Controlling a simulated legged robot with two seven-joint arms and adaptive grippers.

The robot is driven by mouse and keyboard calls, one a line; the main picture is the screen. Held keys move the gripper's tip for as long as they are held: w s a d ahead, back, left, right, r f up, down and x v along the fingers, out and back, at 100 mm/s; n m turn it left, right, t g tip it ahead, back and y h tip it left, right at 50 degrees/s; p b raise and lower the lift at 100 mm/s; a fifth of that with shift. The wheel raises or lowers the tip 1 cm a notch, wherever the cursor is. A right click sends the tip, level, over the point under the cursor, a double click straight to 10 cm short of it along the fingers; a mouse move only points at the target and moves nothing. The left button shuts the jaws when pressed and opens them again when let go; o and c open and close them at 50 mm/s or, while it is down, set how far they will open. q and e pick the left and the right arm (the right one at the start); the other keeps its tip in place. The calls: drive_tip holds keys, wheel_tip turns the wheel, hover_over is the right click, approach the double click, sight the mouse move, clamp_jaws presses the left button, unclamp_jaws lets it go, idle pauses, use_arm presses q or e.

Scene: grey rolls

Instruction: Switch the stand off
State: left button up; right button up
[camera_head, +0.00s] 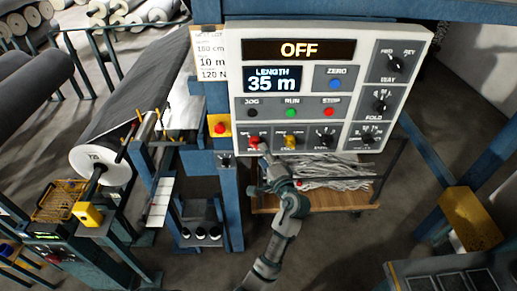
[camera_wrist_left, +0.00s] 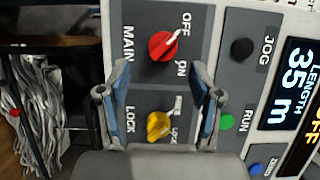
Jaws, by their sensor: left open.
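The stand's control panel (camera_head: 310,90) faces me, and its top display (camera_head: 299,49) reads OFF. The red MAIN knob (camera_head: 254,141) is at the panel's lower left. In the left wrist view the red knob (camera_wrist_left: 163,46) has its white pointer toward the OFF label. The yellow LOCK knob (camera_wrist_left: 159,126) is beside it; I cannot tell its exact setting. My left gripper (camera_head: 264,150) is at the panel's lower edge, near the red knob. In the left wrist view its two fingers (camera_wrist_left: 162,88) are spread apart with nothing between them. My right gripper is not in view.
The panel also carries JOG, RUN (camera_head: 291,112) and STOP buttons, a ZERO button (camera_head: 334,84), more black knobs (camera_head: 381,101) and a LENGTH display (camera_head: 271,79) reading 35 m. A red button on yellow (camera_head: 219,127) is left of the panel. A large grey roll (camera_head: 140,90) lies further left.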

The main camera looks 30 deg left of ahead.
use_arm(q)
drive_tip(key=v, duration=0.7)
drive_tip(key=shift+a+f, duration=0.1)
